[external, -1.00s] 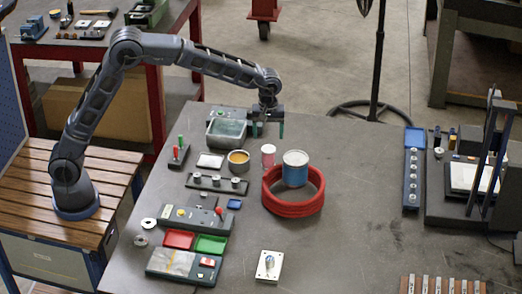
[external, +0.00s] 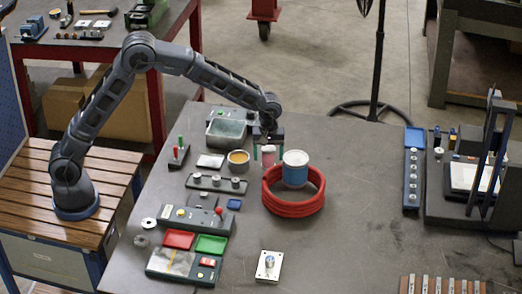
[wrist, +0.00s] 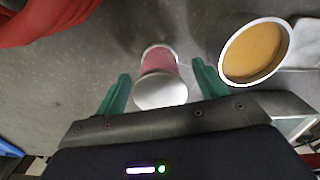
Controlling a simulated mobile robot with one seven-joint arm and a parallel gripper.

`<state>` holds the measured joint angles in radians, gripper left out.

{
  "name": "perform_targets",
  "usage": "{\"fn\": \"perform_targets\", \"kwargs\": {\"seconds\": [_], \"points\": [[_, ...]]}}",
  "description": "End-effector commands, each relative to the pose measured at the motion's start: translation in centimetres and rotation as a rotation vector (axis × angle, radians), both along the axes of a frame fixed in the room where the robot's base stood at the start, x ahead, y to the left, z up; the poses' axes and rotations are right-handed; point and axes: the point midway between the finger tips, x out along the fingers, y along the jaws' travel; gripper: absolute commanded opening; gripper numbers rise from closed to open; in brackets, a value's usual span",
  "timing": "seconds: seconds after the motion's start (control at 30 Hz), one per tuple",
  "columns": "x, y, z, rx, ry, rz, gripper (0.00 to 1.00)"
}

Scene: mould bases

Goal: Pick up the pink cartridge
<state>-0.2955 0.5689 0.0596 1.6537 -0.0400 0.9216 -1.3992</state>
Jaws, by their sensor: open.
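The pink cartridge (wrist: 159,65) stands on the grey table, with a white rim and a pale round end towards the wrist camera. It also shows in the external view (external: 267,157), partly covered by my gripper. My gripper (wrist: 160,82) is open, with its two green fingers on either side of the cartridge in the wrist view. Gaps show between the cartridge and both fingers. In the external view my gripper (external: 268,155) is down around the cartridge's place; I cannot tell its exact height.
A blue tin (external: 294,176) stands inside a red coiled hose (external: 293,209) close to the cartridge. A cup of orange material (wrist: 255,52) is close to one finger. A grey tray (external: 226,132) stands behind. The table's right middle (external: 360,190) is clear.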

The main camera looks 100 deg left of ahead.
Motion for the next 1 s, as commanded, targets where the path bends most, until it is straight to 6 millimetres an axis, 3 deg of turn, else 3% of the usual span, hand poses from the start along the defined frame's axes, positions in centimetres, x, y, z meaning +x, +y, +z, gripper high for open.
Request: {"fn": "perform_targets", "kwargs": {"seconds": [0.1,0.33,0.6,1.0], "points": [[0.0,0.0,-1.2,0.0,-0.001,0.0,0.72],[0.0,0.0,-1.4,0.0,-0.002,-0.001,0.72],[0.0,0.0,-1.4,0.0,-0.001,-0.001,0.21],[0.1,0.0,-0.3,0.002,-0.003,0.0,0.2]]}}
